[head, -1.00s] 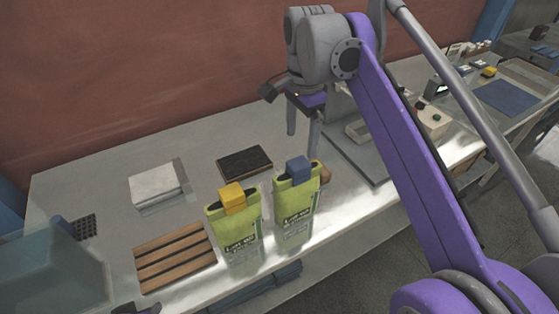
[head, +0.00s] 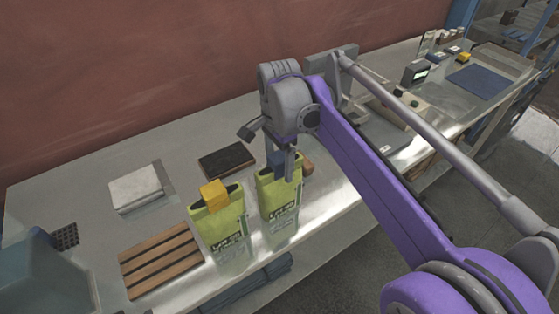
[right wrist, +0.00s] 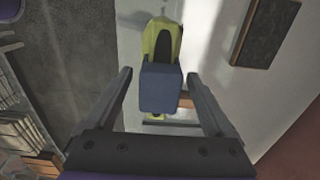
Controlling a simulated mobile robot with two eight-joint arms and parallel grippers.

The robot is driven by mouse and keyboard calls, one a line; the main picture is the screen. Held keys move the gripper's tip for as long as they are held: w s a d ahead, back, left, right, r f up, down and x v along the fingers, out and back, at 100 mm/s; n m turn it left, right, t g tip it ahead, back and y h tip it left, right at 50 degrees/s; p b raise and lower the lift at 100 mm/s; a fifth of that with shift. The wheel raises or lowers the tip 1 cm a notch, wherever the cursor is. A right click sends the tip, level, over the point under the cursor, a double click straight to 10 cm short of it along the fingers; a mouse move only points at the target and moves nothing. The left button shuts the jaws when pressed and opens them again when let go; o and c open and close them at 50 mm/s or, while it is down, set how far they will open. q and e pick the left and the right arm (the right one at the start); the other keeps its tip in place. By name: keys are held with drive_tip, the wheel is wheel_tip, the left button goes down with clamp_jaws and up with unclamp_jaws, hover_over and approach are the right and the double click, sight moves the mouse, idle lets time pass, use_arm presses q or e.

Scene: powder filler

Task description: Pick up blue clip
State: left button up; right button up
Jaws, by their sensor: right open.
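The blue clip (head: 277,161) sits on the top of the right-hand green bag (head: 280,204), which stands upright on the metal table. My right gripper (head: 282,165) is open and is at the clip, partly covering it in the head view. In the right wrist view the blue clip (right wrist: 160,87) lies between the two spread fingers of my right gripper (right wrist: 160,82), with a gap on each side. The green bag (right wrist: 163,42) shows beyond it. My left gripper is not in view.
A second green bag (head: 220,234) with a yellow clip (head: 214,194) stands just left. A wooden slatted rack (head: 160,260), a white block (head: 136,189) and a dark board (head: 228,160) lie nearby. The table's front edge is close to the bags.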

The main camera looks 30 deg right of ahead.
clamp_jaws()
idle(0.4)
